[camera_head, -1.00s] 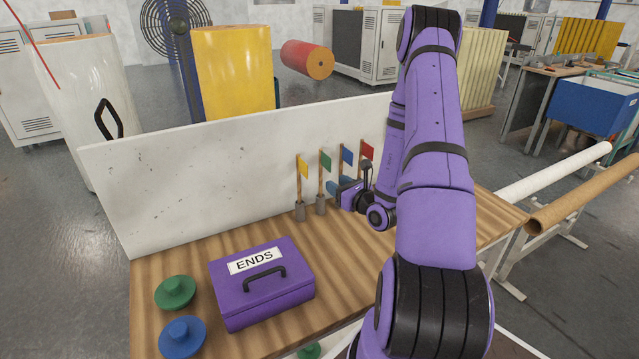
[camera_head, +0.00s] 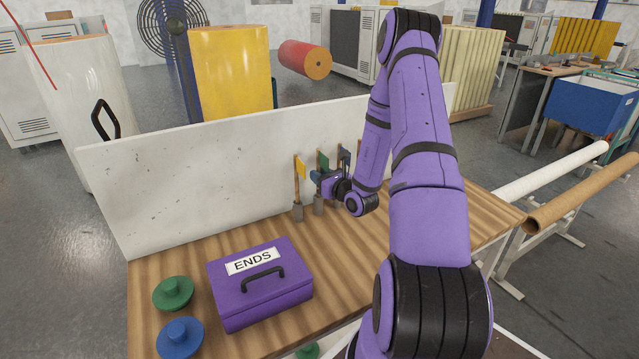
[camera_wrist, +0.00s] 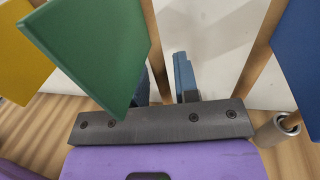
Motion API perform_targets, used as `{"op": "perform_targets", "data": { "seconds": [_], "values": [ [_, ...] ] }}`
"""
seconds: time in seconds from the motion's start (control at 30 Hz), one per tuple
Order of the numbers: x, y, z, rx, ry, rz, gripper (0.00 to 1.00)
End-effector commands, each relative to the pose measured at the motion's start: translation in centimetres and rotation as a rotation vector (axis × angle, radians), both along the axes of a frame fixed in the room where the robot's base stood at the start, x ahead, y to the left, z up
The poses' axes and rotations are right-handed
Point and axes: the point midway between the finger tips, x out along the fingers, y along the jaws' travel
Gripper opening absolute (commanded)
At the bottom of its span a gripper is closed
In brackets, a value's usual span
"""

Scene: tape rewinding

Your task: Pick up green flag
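The green flag (camera_head: 322,161) stands upright on a wooden stick in a grey holder (camera_head: 318,205), between the yellow and blue flags. In the wrist view the green flag (camera_wrist: 92,45) is large at upper left and partly covers one finger. My gripper (camera_head: 316,177) is at the green flag's stick, above the holder. Whether a finger touches the stick is unclear.
The yellow flag (camera_head: 301,168) stands close on the left and the blue flag (camera_head: 344,152) close on the right. My arm hides the red flag. A white panel (camera_head: 200,170) rises behind. A purple ENDS box (camera_head: 262,285) sits at the table's front left.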

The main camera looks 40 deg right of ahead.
Motion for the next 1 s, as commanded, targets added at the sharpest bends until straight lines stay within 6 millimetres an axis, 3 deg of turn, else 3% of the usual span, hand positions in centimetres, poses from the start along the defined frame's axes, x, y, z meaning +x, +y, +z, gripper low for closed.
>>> {"op": "perform_targets", "data": {
  "seconds": [0.03,0.1,0.13,0.67,1.0],
  "values": [
    [0.0,0.0,0.0,0.000,0.000,0.000,0.17],
    [0.0,0.0,0.0,0.000,0.000,0.000,0.01],
    [0.0,0.0,0.0,0.000,0.000,0.000,0.00],
    [0.0,0.0,0.5,-0.001,-0.001,0.000,0.00],
    [0.0,0.0,4.0,-0.002,-0.002,0.000,0.00]
  ]
}}
